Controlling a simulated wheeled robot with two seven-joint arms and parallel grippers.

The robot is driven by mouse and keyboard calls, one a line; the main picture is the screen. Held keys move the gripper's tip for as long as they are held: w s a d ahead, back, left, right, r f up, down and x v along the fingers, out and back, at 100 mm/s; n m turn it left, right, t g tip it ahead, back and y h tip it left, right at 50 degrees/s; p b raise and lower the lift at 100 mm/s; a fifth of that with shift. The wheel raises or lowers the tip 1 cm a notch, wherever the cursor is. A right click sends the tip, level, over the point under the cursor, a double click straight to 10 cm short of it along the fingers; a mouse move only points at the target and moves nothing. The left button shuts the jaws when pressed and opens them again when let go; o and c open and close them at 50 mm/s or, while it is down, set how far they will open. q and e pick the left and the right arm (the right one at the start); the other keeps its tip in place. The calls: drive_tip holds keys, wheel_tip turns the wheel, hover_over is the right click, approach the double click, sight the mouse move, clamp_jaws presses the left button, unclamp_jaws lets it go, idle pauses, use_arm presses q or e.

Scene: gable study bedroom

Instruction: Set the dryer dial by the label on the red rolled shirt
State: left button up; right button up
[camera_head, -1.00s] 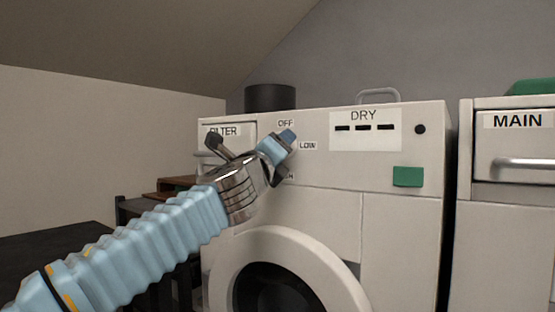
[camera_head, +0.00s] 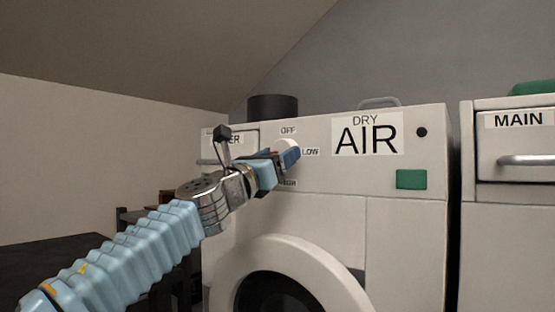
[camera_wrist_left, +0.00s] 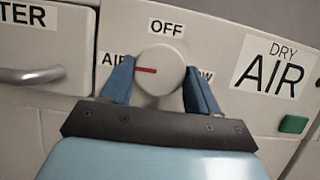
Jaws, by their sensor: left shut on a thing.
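The dryer (camera_head: 400,230) is a white front-loader with a round door. Its dial (camera_wrist_left: 161,72) is a white knob with a red pointer, shown in the left wrist view. The pointer is turned left toward the AIR label (camera_wrist_left: 110,59). OFF (camera_wrist_left: 166,27) is above the dial, and LOW is at its right, partly hidden by a finger. The display (camera_head: 366,135) reads DRY AIR. My left gripper (camera_head: 290,154) is shut on the dial, with one blue finger on each side in the left wrist view (camera_wrist_left: 160,86). The red rolled shirt and my right gripper are not in view.
A green button (camera_head: 411,179) and a black round spot (camera_head: 422,132) are on the dryer front. A filter drawer (camera_wrist_left: 38,45) is left of the dial. A black cylinder (camera_head: 272,107) stands on top. A MAIN drawer unit (camera_head: 515,140) stands at the right.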

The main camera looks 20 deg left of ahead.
use_arm(q)
drive_tip(key=shift+m, duration=0.3)
drive_tip(key=o, duration=1.1)
drive_tip(key=shift+c, duration=0.2)
drive_tip(key=b+v, duration=0.4)
drive_tip(key=v, duration=0.9)
drive_tip(key=shift+s+f, duration=0.15)
drive_tip(key=shift+s, duration=0.2)
drive_tip(key=shift+a, duration=0.15)
